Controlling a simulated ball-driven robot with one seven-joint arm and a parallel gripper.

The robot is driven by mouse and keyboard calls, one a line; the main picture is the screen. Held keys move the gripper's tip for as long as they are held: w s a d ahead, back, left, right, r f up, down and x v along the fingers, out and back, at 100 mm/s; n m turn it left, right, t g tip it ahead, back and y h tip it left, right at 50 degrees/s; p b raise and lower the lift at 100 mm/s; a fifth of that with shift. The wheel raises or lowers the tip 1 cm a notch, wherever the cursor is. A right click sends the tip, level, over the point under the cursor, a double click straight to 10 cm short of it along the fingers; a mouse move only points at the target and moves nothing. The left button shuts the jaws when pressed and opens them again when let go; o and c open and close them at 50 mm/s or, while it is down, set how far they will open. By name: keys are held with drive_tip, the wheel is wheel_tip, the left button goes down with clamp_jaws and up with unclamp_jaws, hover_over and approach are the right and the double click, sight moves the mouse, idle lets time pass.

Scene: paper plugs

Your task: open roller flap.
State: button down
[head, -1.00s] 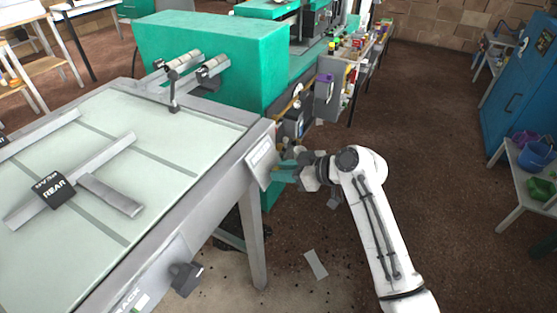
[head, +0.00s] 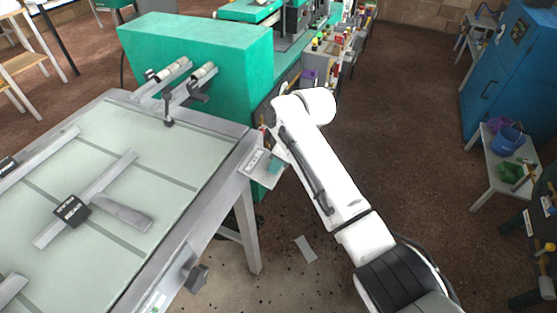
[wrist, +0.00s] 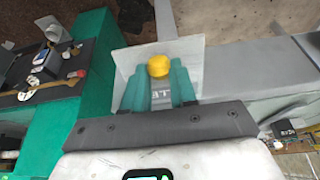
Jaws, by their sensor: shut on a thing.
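The roller flap (head: 256,163) is a pale grey plate with dark lettering at the right corner of the feed table. It tilts outward from the table side. In the wrist view the flap (wrist: 190,50) lies behind my fingers, with a yellow knob (wrist: 158,66) on it. My gripper (wrist: 158,80) has teal fingers, shut on the yellow knob at their tips. In the head view only a bit of a teal finger of my gripper (head: 275,166) shows at the flap. The rest of my gripper and the knob are hidden by my arm.
The feed table (head: 205,165) fills the left, with a lever knob (head: 196,278) on its side. A green machine body (head: 215,55) stands behind. A grey strip (head: 305,249) lies on the floor. A low bench (head: 490,170) and blue cabinet (head: 510,75) stand right; the floor between is clear.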

drive_tip(key=shift+w+a+r+p, duration=0.15)
drive_tip(key=shift+a+r+p, duration=0.15)
drive_tip(key=shift+r, duration=0.45)
drive_tip(key=shift+w+a+r+p, duration=0.2)
drive_tip(key=shift+a+r, duration=0.15)
drive_tip(key=shift+r, duration=0.4)
drive_tip(key=shift+s+a, duration=0.1)
drive_tip(key=c, duration=1.3)
unclamp_jaws()
drive_tip(key=shift+o, duration=0.6)
drive_tip(key=shift+a+f, duration=0.1)
drive_tip(key=o, duration=0.3)
drive_tip(key=shift+f, duration=0.1)
drive_tip(key=shift+d, duration=0.2)
